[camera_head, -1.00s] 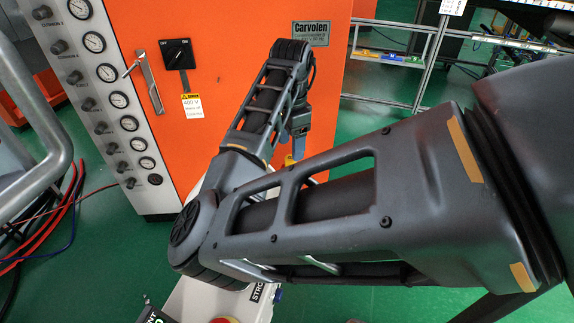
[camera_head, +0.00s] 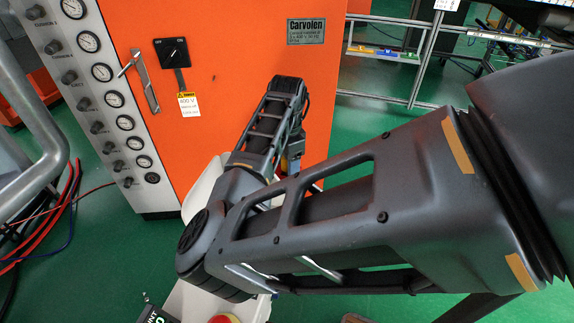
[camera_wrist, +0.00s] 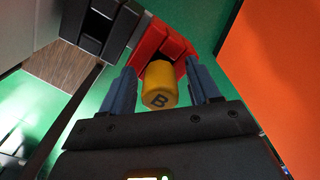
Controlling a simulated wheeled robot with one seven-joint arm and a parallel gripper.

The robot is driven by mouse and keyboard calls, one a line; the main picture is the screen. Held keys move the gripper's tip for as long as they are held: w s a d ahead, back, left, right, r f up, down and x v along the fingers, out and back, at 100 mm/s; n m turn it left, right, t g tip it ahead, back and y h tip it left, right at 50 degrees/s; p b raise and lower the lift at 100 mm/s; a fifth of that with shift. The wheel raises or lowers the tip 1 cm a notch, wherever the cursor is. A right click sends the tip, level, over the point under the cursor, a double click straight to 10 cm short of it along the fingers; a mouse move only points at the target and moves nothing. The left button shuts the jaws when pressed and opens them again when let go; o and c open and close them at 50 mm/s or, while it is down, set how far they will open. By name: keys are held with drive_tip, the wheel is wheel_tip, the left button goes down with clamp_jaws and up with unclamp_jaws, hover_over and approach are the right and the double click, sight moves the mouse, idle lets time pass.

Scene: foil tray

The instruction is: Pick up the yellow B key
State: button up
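The yellow B key (camera_wrist: 160,85) is a short yellow cylinder with a dark letter B on its near end. In the wrist view it sits between the two blue-grey fingers of my gripper (camera_wrist: 161,88). A gap shows on each side, so the gripper looks open around it and not closed on it. A red block (camera_wrist: 160,45) is just beyond the key; whether they touch is unclear. In the head view a small yellow patch (camera_head: 284,164) beside my wrist is probably the key; my arm mostly hides the gripper there.
An orange cabinet (camera_head: 230,60) with a gauge panel (camera_head: 108,90) stands behind my arm; its orange side also shows at right in the wrist view. Dark blocks (camera_wrist: 105,25) lie beside the red one. Metal railing (camera_head: 40,165) is at left.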

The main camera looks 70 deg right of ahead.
drive_tip(key=c, duration=1)
drive_tip(key=shift+r, duration=0.2)
drive_tip(key=shift+c, duration=0.2)
drive_tip(key=shift+r, duration=0.3)
wheel_tip(320, 180, up, 3)
drive_tip(key=shift+s+d+r+b, duration=0.15)
drive_tip(key=shift+r+b, duration=0.05)
drive_tip(key=shift+b, duration=0.2)
drive_tip(key=s+d+r+p, duration=0.2)
drive_tip(key=s+r+p, duration=0.3)
drive_tip(key=s+r, duration=0.6)
drive_tip(key=shift+d+r, duration=0.35)
drive_tip(key=shift+r, duration=0.25)
